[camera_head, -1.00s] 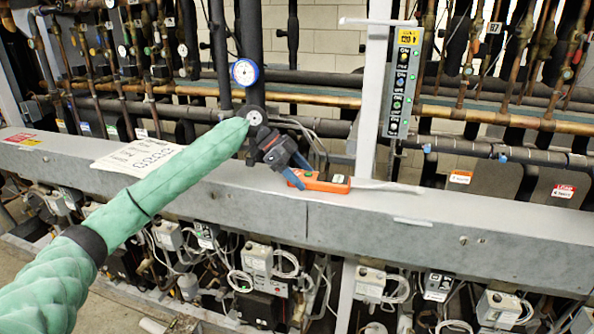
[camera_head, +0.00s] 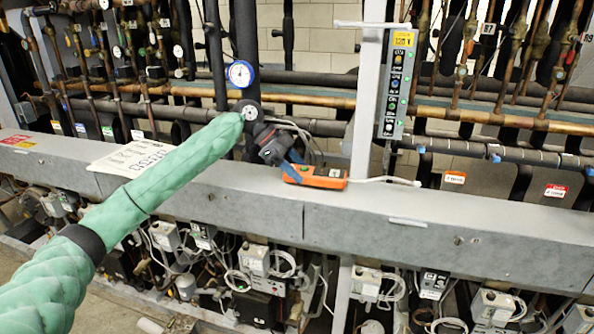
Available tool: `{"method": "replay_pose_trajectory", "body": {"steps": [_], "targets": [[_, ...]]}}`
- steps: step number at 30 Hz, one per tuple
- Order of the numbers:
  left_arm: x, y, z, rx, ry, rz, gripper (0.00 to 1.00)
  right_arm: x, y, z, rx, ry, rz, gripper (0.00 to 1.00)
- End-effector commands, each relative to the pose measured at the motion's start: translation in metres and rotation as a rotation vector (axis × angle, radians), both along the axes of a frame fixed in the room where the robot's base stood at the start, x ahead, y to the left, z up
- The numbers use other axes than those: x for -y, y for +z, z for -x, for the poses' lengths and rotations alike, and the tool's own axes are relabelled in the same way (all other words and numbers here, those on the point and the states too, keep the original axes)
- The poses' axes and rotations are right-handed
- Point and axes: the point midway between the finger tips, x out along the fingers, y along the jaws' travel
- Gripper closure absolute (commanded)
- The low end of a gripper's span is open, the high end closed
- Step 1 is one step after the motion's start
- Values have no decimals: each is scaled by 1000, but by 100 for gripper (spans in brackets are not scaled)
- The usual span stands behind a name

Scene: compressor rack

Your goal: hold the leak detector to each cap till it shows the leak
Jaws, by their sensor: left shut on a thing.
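The leak detector (camera_head: 333,178) is an orange handheld unit with a dark face and a thin pale probe (camera_head: 385,180) pointing right. It is at the top of the grey beam, left of the white post. My left gripper (camera_head: 291,170), with blue fingers, is shut on the detector's left end. Part of the fingers is hidden by the gripper body, and I cannot tell whether the detector touches the beam. The probe tip is over the beam's back edge, apart from the pipes behind. I cannot make out which pipe fittings are the caps. My right gripper is out of view.
The grey beam (camera_head: 450,222) runs across the view. A white post (camera_head: 367,100) with a lit indicator panel (camera_head: 398,85) rises behind the detector. A blue-rimmed gauge (camera_head: 240,73) is above my wrist. A paper sheet (camera_head: 125,157) lies on the beam. Tagged pipes stand behind.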

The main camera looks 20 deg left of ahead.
Motion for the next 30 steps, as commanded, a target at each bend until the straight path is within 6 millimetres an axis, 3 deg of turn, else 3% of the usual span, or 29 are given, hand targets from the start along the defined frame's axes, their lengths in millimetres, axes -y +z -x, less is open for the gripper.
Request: {"method": "replay_pose_trajectory", "body": {"steps": [16, 30], "targets": [[0, 37, 0, 0, 0, 1, 68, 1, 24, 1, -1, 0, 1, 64], [0, 40, 0, 1, 1, 1, 68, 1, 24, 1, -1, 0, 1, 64]]}}
